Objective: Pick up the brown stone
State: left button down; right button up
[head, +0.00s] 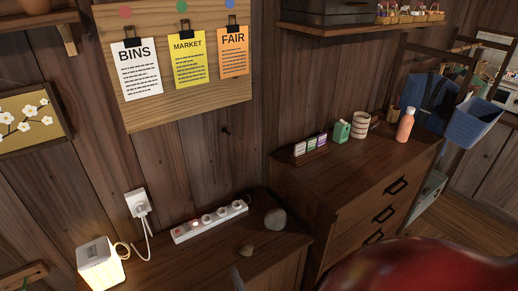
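A small brown stone (246,250) lies on the low dark wooden cabinet top (205,262) in the lower middle of the head view. A larger, rounder grey stone (275,218) lies behind it and to the right, apart from it. I cannot clearly make out either gripper. A narrow grey shape (237,279) shows at the bottom edge just in front of the brown stone. I cannot tell what it is.
A white power strip (210,222) lies behind the brown stone. A lit lamp (99,263) stands at left, near a plugged wall socket (138,204). A taller chest (345,190) with a pink bottle (405,125) stands at right. A large red rounded surface fills the bottom right.

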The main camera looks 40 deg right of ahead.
aim_at(247, 251)
jog(key=z, duration=1.1)
